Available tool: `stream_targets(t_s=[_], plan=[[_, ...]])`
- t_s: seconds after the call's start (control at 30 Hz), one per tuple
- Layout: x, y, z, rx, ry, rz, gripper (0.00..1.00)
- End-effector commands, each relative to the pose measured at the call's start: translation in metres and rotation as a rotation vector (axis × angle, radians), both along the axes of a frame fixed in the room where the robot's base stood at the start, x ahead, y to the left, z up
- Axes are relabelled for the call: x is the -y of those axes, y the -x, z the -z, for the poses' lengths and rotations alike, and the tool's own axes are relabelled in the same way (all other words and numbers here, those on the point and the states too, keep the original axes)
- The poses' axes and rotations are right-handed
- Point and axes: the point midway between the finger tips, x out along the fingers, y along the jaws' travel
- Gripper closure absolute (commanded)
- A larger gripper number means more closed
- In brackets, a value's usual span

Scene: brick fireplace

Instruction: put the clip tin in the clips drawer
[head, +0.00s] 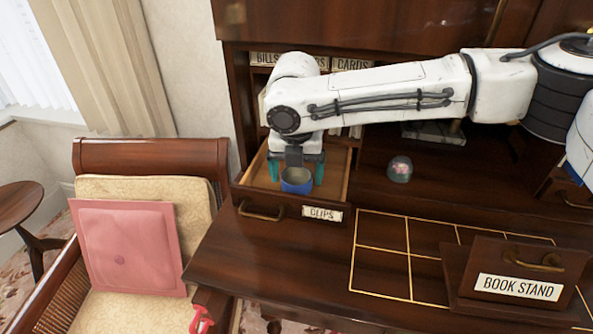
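The clip tin (297,187) is a small blue round tin with an open top. It is upright within the outline of the clips drawer, close behind the drawer's front. The clips drawer (279,208) is pulled out, with a "CLIPS" label and a brass handle on its front. My gripper (296,181) points down over the drawer with its teal fingers on either side of the tin. The fingers look spread, with a slim gap to the tin on each side. Whether the tin's base rests on the drawer floor is hard to tell.
A glass dome paperweight (400,169) stands on the desk right of the drawer. A wooden book stand (518,277) sits at the front right, by a gold-lined grid (408,254). Labelled pigeonholes are behind my arm. A chair with a pink cushion (132,247) stands left.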

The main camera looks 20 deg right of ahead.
Motion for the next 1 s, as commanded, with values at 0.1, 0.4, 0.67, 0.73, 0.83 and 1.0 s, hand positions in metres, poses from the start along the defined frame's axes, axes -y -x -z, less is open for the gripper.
stream_targets(t_s=[0.1,0.4,0.67,0.73,0.83,1.0], plan=[[0.000,0.000,0.000,0.000,0.000,0.000,0.13],[-0.001,0.001,-0.017,0.004,0.000,0.000,0.13],[-0.004,0.006,-0.059,0.003,-0.001,0.000,0.13],[-0.004,0.006,-0.067,0.002,-0.001,0.000,0.13],[-0.004,0.008,-0.074,0.000,0.000,0.000,0.13],[-0.004,0.008,-0.077,0.000,0.000,-0.001,0.13]])
